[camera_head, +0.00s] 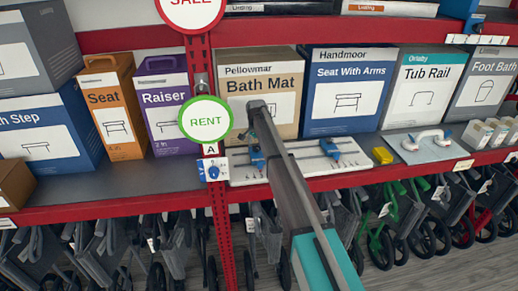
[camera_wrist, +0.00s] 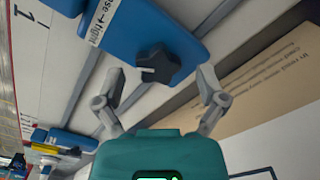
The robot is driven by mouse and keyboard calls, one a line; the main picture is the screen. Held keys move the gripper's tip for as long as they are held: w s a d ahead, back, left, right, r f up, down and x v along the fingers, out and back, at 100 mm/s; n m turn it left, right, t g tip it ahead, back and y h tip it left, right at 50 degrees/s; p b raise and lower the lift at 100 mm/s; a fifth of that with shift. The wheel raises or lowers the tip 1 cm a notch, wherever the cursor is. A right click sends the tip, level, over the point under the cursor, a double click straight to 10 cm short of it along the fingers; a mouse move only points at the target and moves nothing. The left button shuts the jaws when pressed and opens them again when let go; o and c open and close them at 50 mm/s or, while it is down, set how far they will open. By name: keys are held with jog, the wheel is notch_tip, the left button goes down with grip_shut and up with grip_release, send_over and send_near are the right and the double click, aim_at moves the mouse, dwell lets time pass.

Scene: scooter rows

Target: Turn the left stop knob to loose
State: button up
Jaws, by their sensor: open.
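Two blue stops sit on a white board (camera_head: 300,174) on the shelf. The left stop (camera_head: 257,160) is partly covered by my arm; the right stop (camera_head: 329,148) is clear. In the wrist view the near stop (camera_wrist: 150,30) carries a black star-shaped knob (camera_wrist: 160,62) with a pale pointer mark toward the left. A label (camera_wrist: 103,22) on it reads "...ose → tight", its start cut off. My gripper (camera_wrist: 160,76) is open, with one finger on each side of the knob and gaps showing. In the head view the gripper is hard to make out.
A green RENT sign (camera_head: 206,119) hangs on the red post at left. A yellow block (camera_head: 383,155) lies right of the board.

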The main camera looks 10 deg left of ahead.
jog(key=shift+c, duration=0.2)
jog(key=c, duration=1.1)
jog(key=shift+d, duration=0.15)
